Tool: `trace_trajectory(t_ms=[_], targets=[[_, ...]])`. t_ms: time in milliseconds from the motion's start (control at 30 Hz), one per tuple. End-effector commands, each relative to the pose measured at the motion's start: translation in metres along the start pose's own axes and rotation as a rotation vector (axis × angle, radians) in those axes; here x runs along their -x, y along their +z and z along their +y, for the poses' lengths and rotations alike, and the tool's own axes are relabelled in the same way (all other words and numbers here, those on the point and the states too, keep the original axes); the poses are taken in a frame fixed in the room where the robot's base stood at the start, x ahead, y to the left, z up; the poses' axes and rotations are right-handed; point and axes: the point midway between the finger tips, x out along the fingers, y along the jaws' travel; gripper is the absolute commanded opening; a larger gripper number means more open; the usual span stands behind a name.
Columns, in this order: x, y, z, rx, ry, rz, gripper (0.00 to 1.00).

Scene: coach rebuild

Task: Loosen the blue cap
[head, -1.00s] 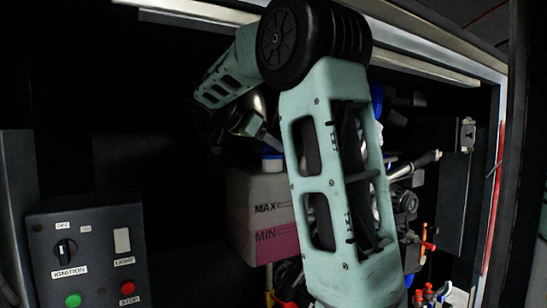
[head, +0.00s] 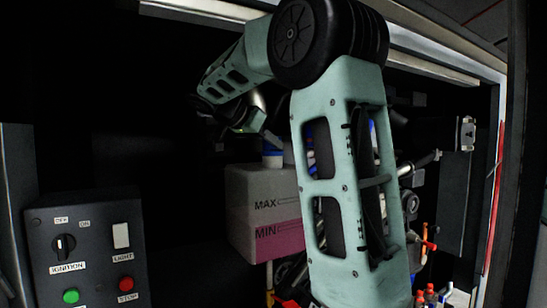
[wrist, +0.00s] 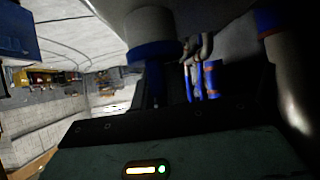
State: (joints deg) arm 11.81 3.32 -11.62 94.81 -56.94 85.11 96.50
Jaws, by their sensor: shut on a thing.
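The blue cap (head: 272,161) sits on top of a translucent tank (head: 245,195) marked MAX and MIN, with pink liquid in its lower part. In the wrist view the cap shows as a blue band (wrist: 155,53) at the end of a pale cylinder. My gripper (wrist: 152,88) reaches to this blue band, its dark fingers partly lost in shadow, and it is shut on the cap. In the head view my wrist is above and left of the cap, and the fingers are hard to make out.
A control box (head: 88,250) with an ignition switch and green and red buttons stands at lower left. Hoses and fittings lie behind my arm on the right. A metal frame borders the dark bay.

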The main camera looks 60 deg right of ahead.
Motion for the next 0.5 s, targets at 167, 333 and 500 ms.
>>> trace_trajectory(t_ms=[167, 333, 500], targets=[[-0.0018, 0.0030, 0.0005, 0.030, -0.046, -0.002, 0.00], [-0.0017, 0.0028, 0.0009, 0.058, -0.089, -0.001, 0.00], [-0.0018, 0.0028, 0.0011, 0.087, -0.135, -0.002, 0.00]])
